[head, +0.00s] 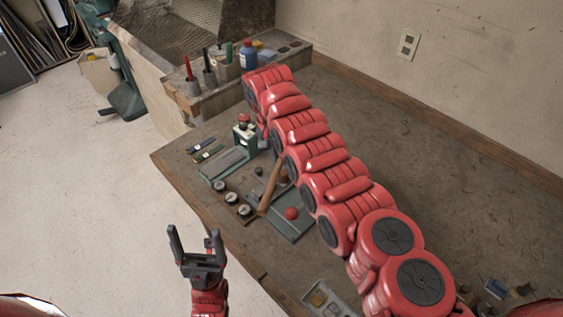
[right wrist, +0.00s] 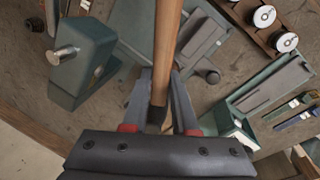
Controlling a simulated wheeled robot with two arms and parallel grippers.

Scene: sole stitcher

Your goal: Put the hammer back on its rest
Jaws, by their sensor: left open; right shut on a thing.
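The hammer's wooden handle (head: 270,187) slants over the bench in the head view, its far part hidden behind my right arm. In the right wrist view the handle (right wrist: 167,45) runs down from the top edge into my right gripper (right wrist: 158,95), which is shut on it. The hammer's head is not clearly visible. A green stand with a metal pin (right wrist: 80,62) is left of the handle in the right wrist view; I cannot tell whether it is the rest. My left gripper (head: 193,240) is open and empty, beside the bench's front edge.
A green mat (head: 290,226) with a red ball (head: 291,213) lies below the handle. Several spools sit in a wooden holder (head: 232,201). A green tray with a grey block (head: 222,163) and pens (head: 207,152) lie farther left. A blue bottle (head: 249,56) stands at the back.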

